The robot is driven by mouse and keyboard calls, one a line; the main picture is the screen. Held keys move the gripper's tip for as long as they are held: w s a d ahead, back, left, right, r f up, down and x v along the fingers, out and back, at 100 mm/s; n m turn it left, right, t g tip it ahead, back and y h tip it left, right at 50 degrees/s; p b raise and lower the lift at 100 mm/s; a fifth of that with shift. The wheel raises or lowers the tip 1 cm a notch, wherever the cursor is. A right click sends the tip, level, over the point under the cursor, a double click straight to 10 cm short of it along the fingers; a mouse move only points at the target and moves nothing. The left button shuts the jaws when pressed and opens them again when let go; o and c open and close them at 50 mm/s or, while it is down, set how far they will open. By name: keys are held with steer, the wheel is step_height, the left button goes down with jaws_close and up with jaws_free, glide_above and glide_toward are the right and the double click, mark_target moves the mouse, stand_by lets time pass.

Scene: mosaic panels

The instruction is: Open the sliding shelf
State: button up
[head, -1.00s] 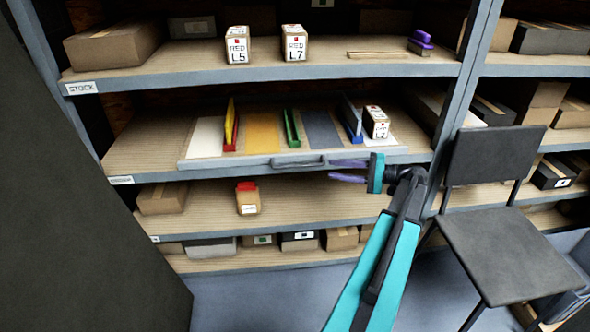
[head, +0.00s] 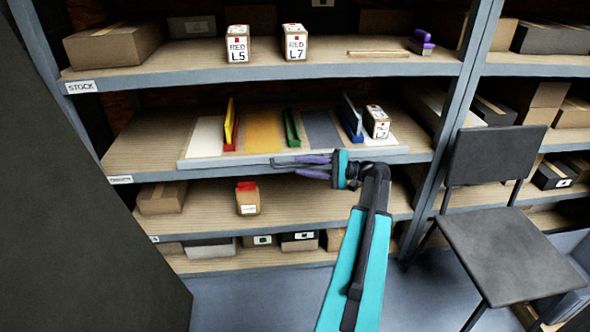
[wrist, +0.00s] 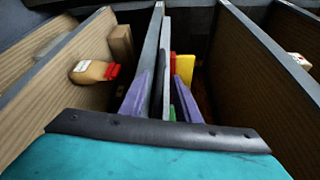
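The sliding shelf (head: 225,162) is a light tray on the middle level of the rack, with a grey handle (head: 282,164) at the centre of its front edge. It carries coloured panels and upright dividers, with a small labelled box (head: 377,122) at its right. My gripper (head: 300,166) is at the handle, its two purple fingers apart, one above and one below. In the wrist view, the fingers (wrist: 164,78) stand on either side of the grey shelf edge. The gripper partly hides the handle in the head view. I cannot tell whether the fingers touch it.
Boxes labelled RED L5 (head: 237,45) and RED L7 (head: 295,42) stand on the shelf above. A red-topped box (head: 247,198) stands on the shelf below. A dark chair (head: 490,225) is at the right, and a dark panel (head: 80,200) fills the left. Floor shows in front.

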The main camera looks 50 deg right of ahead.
steer(key=shift+x, duration=0.95)
steer(key=shift+c, duration=0.4)
jaws_close()
